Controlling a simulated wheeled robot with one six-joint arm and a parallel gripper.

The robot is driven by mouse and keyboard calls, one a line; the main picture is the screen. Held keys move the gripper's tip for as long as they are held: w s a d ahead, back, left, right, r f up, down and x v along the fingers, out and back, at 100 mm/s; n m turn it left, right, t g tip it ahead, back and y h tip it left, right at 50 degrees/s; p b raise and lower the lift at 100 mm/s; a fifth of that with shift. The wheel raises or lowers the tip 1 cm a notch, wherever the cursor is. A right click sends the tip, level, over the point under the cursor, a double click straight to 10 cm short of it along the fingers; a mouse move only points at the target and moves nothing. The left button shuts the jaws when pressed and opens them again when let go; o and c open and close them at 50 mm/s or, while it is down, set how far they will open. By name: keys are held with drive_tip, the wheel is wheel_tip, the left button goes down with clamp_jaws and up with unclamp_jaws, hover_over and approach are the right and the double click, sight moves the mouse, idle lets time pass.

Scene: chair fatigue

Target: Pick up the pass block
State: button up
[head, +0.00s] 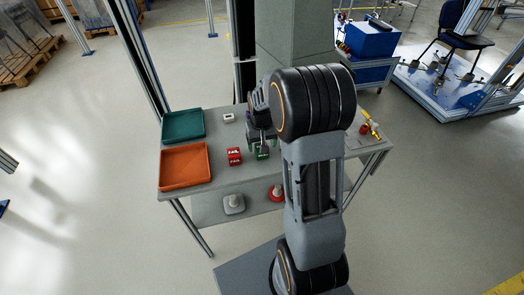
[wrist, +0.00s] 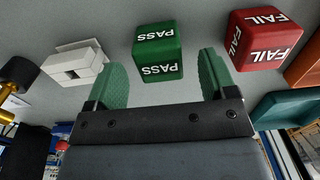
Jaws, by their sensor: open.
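The pass block is a green cube (wrist: 158,52) with white PASS lettering. In the wrist view it sits upside down at the top middle, between and beyond my fingertips. In the head view the green block (head: 262,152) is on the grey table, partly hidden by my arm. My gripper (wrist: 165,80) is open, with its two green finger pads apart and nothing held. In the head view my gripper (head: 261,142) is right over the green block. I cannot tell whether the fingers touch it.
A red FAIL block (head: 234,156) stands just left of the green block. An orange tray (head: 186,166) and a teal tray (head: 183,125) are at the table's left. A small white object (head: 228,118) lies near the back. Yellow and red items (head: 369,126) are at the right.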

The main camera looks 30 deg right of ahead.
drive_tip(key=shift+f, duration=1.45)
drive_tip(key=c, duration=1)
